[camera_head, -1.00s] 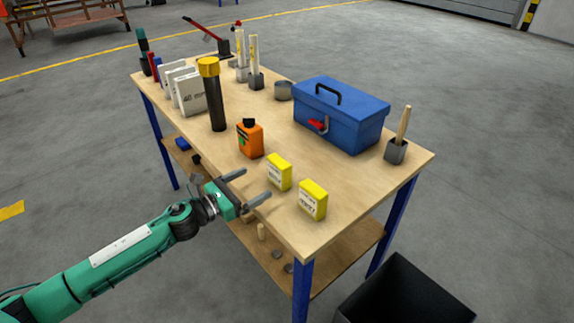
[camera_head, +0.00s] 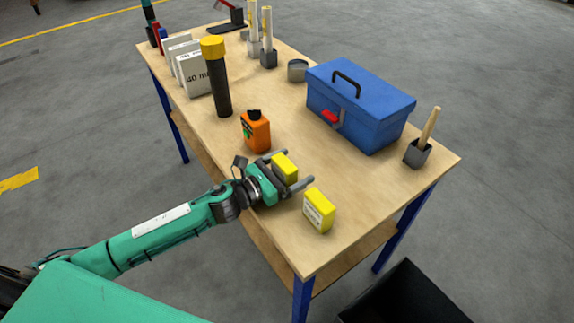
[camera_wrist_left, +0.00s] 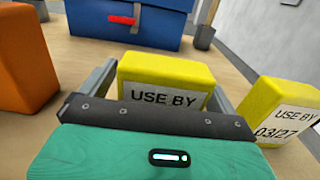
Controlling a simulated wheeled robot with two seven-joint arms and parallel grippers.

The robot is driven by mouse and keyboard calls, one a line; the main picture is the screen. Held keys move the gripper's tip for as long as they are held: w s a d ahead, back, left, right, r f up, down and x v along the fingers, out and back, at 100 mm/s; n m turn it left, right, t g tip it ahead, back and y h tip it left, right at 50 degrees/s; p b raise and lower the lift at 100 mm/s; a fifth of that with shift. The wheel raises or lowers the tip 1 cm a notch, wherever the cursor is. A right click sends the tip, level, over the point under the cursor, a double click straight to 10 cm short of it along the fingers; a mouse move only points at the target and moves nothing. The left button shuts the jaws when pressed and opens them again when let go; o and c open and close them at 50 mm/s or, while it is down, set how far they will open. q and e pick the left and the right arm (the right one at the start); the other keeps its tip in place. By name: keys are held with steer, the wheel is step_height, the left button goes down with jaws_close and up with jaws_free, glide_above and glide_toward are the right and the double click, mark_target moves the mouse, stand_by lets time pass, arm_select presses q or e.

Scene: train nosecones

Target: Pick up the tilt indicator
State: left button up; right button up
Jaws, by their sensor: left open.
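Two yellow blocks with white labels stand near the table's front edge; I take them for the tilt indicators. My left gripper (camera_head: 291,169) is open, its fingers on either side of the nearer-to-bottle yellow block (camera_head: 285,165). In the left wrist view this block (camera_wrist_left: 168,76) stands upright between the fingers, its label reading "USE BY", the lower part hidden by the gripper. I cannot tell whether the fingers touch it. The other yellow block (camera_head: 319,212) stands apart to the right, and its label reads "USE BY 03/27" in the wrist view (camera_wrist_left: 280,110). My right gripper is not in view.
An orange bottle (camera_head: 256,133) stands just left of the gripper. A blue toolbox (camera_head: 362,110) is behind, with a brush holder (camera_head: 417,153) to its right. A black-and-yellow tube (camera_head: 220,85) stands further left.

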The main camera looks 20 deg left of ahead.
arm_select(q)
steer(key=shift+s+r, duration=0.1)
steer(key=shift+s, duration=0.15)
steer(key=shift+w, duration=0.1)
steer(key=c, duration=1.1)
steer(key=shift+o, duration=0.2)
steer(key=shift+w+r, duration=0.1)
steer(key=shift+r, duration=0.45)
step_height(320, 180, up, 19)
steer(key=p, duration=0.3)
steer(key=s+d+f+n+t+y, duration=0.1)
steer(key=s+d+f+n+y, duration=0.1)
steer(key=s+d+f, duration=0.3)
steer(key=s+a+f+n+t+y+p, duration=0.1)
steer(key=s+a+f+n+t+y, duration=0.1)
steer(key=s+a+f+n+y, duration=0.3)
steer(key=s+a+f+y, duration=0.3)
steer(key=a+f+y, duration=0.1)
steer(key=a+f, duration=0.1)
steer(key=shift+s+a+f+n+t, duration=0.3)
steer(key=shift+a+t, duration=0.1)
steer(key=shift+a, duration=0.1)
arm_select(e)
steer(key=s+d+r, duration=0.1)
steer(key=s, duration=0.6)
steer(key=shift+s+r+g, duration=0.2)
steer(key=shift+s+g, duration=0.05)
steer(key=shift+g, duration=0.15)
